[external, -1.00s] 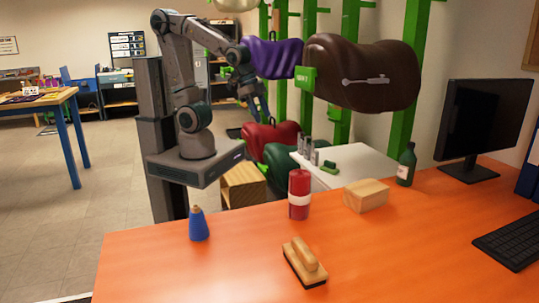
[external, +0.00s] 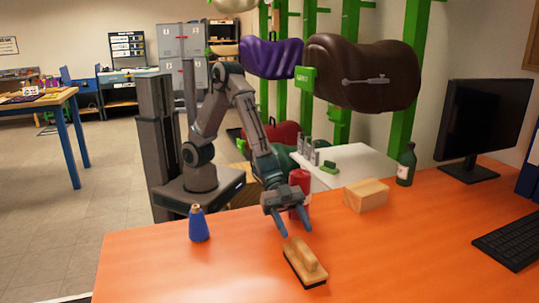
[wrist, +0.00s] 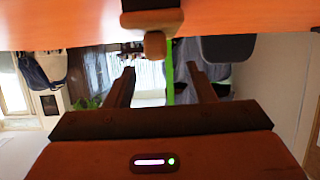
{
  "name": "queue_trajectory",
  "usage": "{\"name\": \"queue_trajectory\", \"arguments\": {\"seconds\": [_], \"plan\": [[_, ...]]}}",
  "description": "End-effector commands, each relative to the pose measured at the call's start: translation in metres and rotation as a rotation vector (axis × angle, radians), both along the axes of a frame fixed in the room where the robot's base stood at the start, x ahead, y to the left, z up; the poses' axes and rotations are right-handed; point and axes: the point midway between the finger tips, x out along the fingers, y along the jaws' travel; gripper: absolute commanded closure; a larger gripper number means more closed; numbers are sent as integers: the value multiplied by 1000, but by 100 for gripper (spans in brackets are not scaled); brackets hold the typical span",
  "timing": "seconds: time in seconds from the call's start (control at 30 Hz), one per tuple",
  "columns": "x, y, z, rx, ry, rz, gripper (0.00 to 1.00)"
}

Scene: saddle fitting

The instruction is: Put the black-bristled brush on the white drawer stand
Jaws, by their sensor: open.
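The black-bristled brush (external: 306,262), a wooden block with a raised handle and dark bristles below, lies on the orange table in the external view. It also shows at the top of the wrist view (wrist: 152,20). My gripper (external: 294,230) is open and empty, its fingers pointing down, just behind the brush and apart from it. In the wrist view my gripper's two fingers (wrist: 161,76) stand wide apart with nothing between them. The white drawer stand (external: 362,168) is beyond the table; its front is mostly hidden by the table.
A red bottle (external: 300,180) stands close behind my gripper, partly hidden by it. A blue bottle (external: 198,225) stands to the left. A wooden block (external: 366,196) and a green bottle (external: 406,165) are to the right. Small metal and green items occupy the stand's left part.

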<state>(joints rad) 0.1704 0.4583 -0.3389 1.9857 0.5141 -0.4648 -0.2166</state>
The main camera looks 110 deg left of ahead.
Motion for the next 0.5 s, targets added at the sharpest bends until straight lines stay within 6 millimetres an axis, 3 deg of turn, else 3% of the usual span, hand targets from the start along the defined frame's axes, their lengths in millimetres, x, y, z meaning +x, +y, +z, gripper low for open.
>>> {"name": "queue_trajectory", "arguments": {"seconds": [0.1,0.5], "plan": [[2,-6,-11,6,0,-7,51],[31,-37,-22,8,-1,-7,51]]}}
